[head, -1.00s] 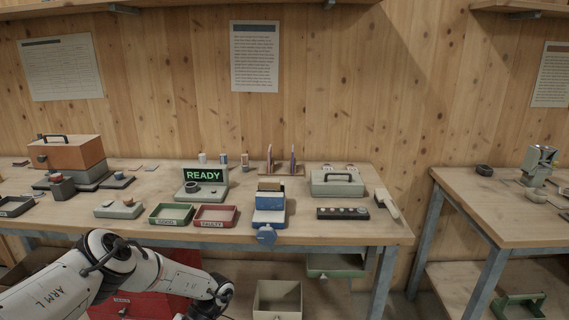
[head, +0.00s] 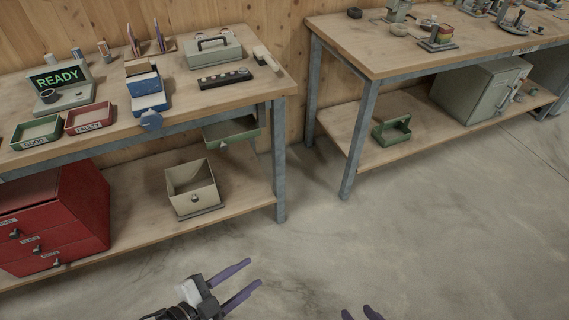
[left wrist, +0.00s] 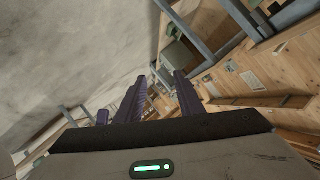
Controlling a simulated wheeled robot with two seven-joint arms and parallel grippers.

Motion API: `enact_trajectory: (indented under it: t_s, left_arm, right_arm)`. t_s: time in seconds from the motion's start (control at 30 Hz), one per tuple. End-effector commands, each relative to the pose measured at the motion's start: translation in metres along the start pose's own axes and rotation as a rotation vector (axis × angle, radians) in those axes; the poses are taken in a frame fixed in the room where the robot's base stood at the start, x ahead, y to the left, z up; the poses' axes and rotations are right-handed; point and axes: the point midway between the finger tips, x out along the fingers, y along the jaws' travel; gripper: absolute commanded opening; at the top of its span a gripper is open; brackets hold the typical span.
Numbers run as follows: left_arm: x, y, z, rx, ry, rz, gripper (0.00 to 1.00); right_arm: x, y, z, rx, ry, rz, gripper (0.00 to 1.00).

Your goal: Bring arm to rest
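My left gripper (head: 243,281) shows at the bottom middle of the head view, over the bare floor in front of the left bench. Its two purple fingers are spread apart with nothing between them. In the left wrist view its fingers (left wrist: 158,97) also stand apart and empty. My right gripper (head: 360,314) shows only as purple fingertips at the bottom edge of the head view. The rest of it is out of frame, and I cannot tell how far it is open.
The left bench (head: 240,92) holds a READY display (head: 60,80), a green tray (head: 37,132) and a red tray (head: 90,118). A red drawer cabinet (head: 60,215) and a beige bin (head: 192,186) are below. The right bench (head: 355,55) stands apart. The floor between is clear.

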Motion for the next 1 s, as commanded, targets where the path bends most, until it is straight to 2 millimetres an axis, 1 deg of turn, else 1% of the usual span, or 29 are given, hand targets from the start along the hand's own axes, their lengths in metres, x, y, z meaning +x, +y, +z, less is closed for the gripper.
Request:
enact_trajectory:
  t_s: [0.03,0.07,0.1,0.17,0.2,0.27,0.3,0.37,0.4,0.47,0.5,0.7,0.8,0.9,1.0]
  left_arm:
    - [-0.019,-0.003,0.025,-0.092,-0.1,-0.03,0.34]
    - [-0.029,-0.007,0.039,-0.141,-0.156,-0.048,0.34]
    - [-0.044,-0.009,0.057,-0.2,-0.226,-0.067,0.34]
    - [-0.065,-0.012,0.079,-0.276,-0.316,-0.091,0.34]
    - [-0.079,-0.012,0.092,-0.321,-0.371,-0.104,0.34]
    - [-0.099,-0.012,0.11,-0.38,-0.446,-0.121,0.34]
    - [-0.113,-0.011,0.12,-0.417,-0.491,-0.131,0.34]
    - [-0.134,-0.009,0.134,-0.469,-0.559,-0.143,0.34]
    - [-0.148,-0.007,0.142,-0.502,-0.602,-0.151,0.34]
    - [-0.168,-0.005,0.153,-0.549,-0.663,-0.163,0.34]
    - [-0.153,0.003,0.142,-0.593,-0.632,-0.175,0.34]
    - [-0.119,0.027,0.11,-0.768,-0.572,-0.227,0.34]
    - [-0.103,0.036,0.093,-0.852,-0.543,-0.252,0.34]
    - [-0.09,0.042,0.078,-0.922,-0.518,-0.272,0.34]
    - [-0.082,0.044,0.07,-0.96,-0.504,-0.283,0.34]
  right_arm:
    - [0.0,0.0,0.0,0.0,0.001,0.0,0.34]
    - [0.0,0.0,0.0,0.0,0.001,0.0,0.34]
    - [0.0,0.0,0.0,0.0,0.001,0.0,0.34]
    - [0.0,0.0,0.0,0.0,0.001,0.0,0.34]
    - [0.0,0.0,0.0,0.0,0.001,0.0,0.34]
    - [0.0,0.0,-0.001,0.0,0.001,0.0,0.34]
    - [0.0,0.0,-0.001,0.0,0.001,0.0,0.34]
    - [0.0,0.0,-0.001,0.0,0.001,0.0,0.34]
    - [0.0,0.0,-0.001,0.0,0.001,0.0,0.34]
    - [0.0,0.0,-0.001,0.0,0.001,0.0,0.34]
    - [0.0,0.0,0.0,-0.001,0.001,0.0,0.34]
    - [0.0,0.0,-0.001,-0.001,0.001,0.0,0.34]
    - [0.0,0.0,-0.001,-0.001,0.001,0.0,0.34]
    - [0.0,0.0,-0.001,-0.001,0.001,0.0,0.34]
    - [0.0,0.0,-0.001,-0.001,0.001,0.0,0.34]
